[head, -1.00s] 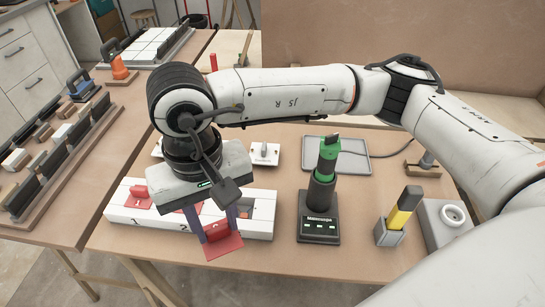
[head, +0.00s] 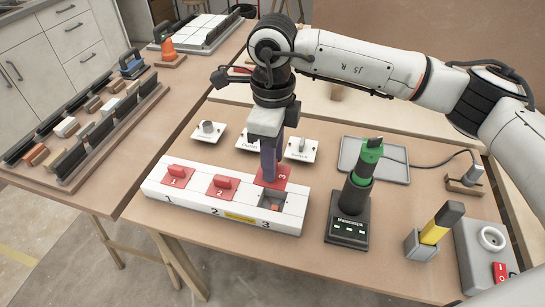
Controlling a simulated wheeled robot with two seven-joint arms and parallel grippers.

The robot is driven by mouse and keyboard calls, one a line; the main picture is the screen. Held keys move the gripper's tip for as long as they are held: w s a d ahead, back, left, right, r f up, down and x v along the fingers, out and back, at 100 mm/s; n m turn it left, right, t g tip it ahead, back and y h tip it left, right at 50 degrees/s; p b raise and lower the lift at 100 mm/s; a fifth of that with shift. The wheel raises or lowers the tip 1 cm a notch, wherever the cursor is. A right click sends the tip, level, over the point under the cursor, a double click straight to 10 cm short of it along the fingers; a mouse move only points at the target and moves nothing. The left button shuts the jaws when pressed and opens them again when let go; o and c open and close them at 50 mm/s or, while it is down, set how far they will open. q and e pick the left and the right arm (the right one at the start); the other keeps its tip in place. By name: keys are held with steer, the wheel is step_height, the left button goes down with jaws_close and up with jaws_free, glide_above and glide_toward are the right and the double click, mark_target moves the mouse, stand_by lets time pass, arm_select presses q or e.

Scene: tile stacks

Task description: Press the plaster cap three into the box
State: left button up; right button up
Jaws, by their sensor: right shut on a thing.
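The red plaster cap three (head: 272,177), a flat plate marked 3, is held in my right gripper (head: 270,172). The gripper's purple fingers are shut on it and partly cover it. The cap shows just behind the open square slot (head: 277,201) at the right end of the long white box (head: 190,199). I cannot tell whether it touches the box. Red caps one (head: 177,177) and two (head: 221,188) sit on the box over their numbers. My left gripper is not in view.
White plates (head: 208,132) lie behind the box. To its right stand a green-black tool (head: 360,172) in a charger, a yellow-black tool (head: 440,223) in a holder and a grey socket box (head: 475,245). A grey tray (head: 400,170) lies behind them. The front table strip is clear.

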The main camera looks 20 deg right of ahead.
steer(key=shift+f+b, duration=1.25)
steer(key=shift+f, duration=1.6)
steer(key=shift+f+b, duration=0.2)
steer(key=shift+b, duration=0.15)
steer(key=shift+b, duration=0.45)
steer(key=shift+f+b, duration=0.9)
steer(key=shift+f, duration=0.2)
steer(key=o, duration=1.2)
steer(key=shift+r, duration=0.1)
